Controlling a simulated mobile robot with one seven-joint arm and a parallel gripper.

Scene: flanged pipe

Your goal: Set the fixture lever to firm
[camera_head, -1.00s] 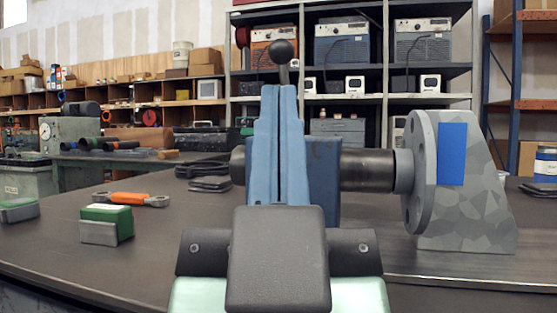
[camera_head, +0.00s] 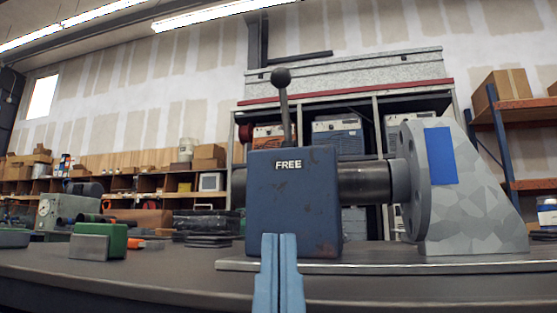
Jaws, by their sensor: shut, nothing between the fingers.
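The fixture is a blue box (camera_head: 320,215) on a metal base plate (camera_head: 480,264) on the table. A label on its front reads FREE (camera_head: 289,165). The lever (camera_head: 284,112) rises from the top of the box, nearly upright with a slight lean to the left, and ends in a dark ball knob (camera_head: 280,76). A dark pipe (camera_head: 366,184) runs through the box to a grey flange (camera_head: 418,180) on the right. My gripper (camera_head: 279,238) is shut and empty, with its blue fingers upright in front of the box's lower part, well below the knob. No contact with the lever shows.
A grey angular stand (camera_head: 485,205) with a blue patch backs the flange. A green and grey block (camera_head: 100,240) sits on the table at left. Shelves with equipment stand behind. The space above the box around the lever is clear.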

